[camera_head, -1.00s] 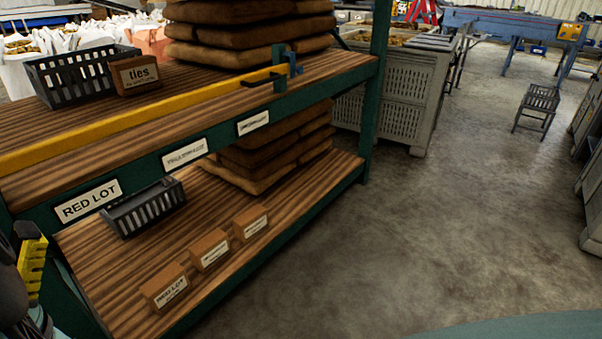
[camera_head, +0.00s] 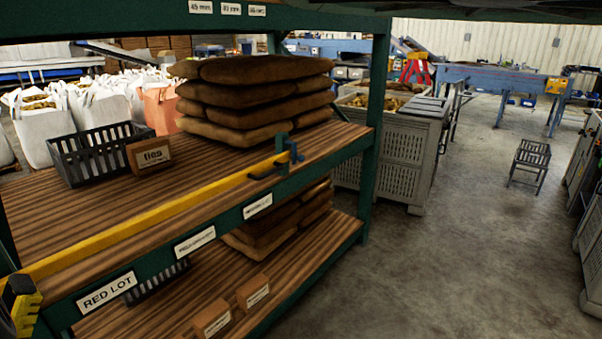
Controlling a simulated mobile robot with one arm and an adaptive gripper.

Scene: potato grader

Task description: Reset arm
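The yellow and black end of my gripper (camera_head: 22,303) shows at the lower left edge, in front of the rack's left end. Most of it is cut off by the frame, so whether it is open or shut cannot be seen. Nothing can be seen held in it. The rest of my arm is out of view.
A green rack with a wooden upper shelf (camera_head: 110,215) stands close by. It carries brown sacks (camera_head: 255,100), a dark basket (camera_head: 95,155), a "ties" block (camera_head: 150,155) and a yellow bar (camera_head: 170,208). A grey crate (camera_head: 385,150) stands behind.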

